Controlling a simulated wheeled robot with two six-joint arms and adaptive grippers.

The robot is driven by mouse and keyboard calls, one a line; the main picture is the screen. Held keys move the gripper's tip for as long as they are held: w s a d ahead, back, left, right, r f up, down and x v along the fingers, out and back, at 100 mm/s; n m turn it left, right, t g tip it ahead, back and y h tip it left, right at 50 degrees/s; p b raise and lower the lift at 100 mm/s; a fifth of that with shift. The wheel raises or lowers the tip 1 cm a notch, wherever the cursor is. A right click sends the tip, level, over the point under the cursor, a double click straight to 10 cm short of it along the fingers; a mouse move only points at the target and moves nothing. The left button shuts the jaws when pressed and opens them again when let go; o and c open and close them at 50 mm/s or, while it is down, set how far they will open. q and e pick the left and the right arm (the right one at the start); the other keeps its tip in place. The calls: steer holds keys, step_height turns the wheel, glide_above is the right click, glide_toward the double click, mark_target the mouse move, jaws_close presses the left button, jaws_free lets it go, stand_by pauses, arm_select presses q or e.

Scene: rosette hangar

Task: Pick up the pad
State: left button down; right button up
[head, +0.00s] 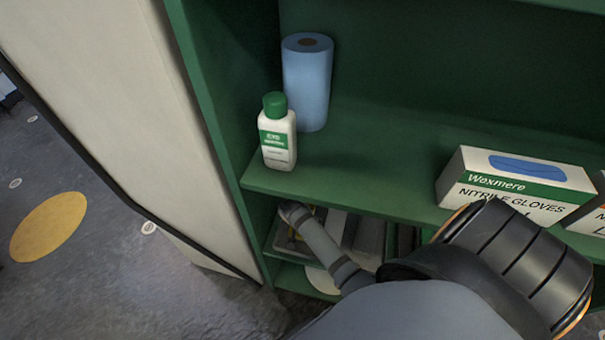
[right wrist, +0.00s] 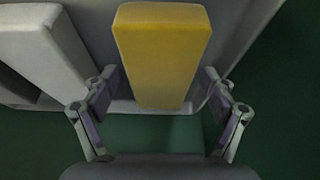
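A yellow block-shaped pad (right wrist: 162,55) lies at the centre of the right wrist view, in a grey tray. My right gripper (right wrist: 160,85) is open, with one finger on each side of the pad's near end. Small gaps show between the fingers and the pad, so it does not look gripped. In the head view my arm reaches down to the lower shelf, and I cannot make out its fingertips there. My left gripper is not in view.
A whitish block (right wrist: 40,50) lies left of the pad, close to a finger. The grey tray's wall (right wrist: 245,35) rises at right. On the green upper shelf stand a white bottle (head: 278,145), a blue roll (head: 308,85) and a nitrile gloves box (head: 515,185).

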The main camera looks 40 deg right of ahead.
steer(key=c, duration=0.9)
steer(key=shift+c, duration=0.2)
steer(key=shift+r, duration=0.25)
steer(key=r, duration=0.2)
steer(key=r+p, duration=0.1)
steer(key=r, duration=0.1)
steer(key=s+r+p, duration=0.1)
steer(key=r, duration=0.1)
steer(key=shift+r, duration=0.35)
steer(key=s+a, duration=0.1)
steer(key=s, duration=1.8)
steer(key=shift+a+p, duration=0.25)
steer(key=shift+p, duration=0.15)
steer(key=shift+f, duration=0.1)
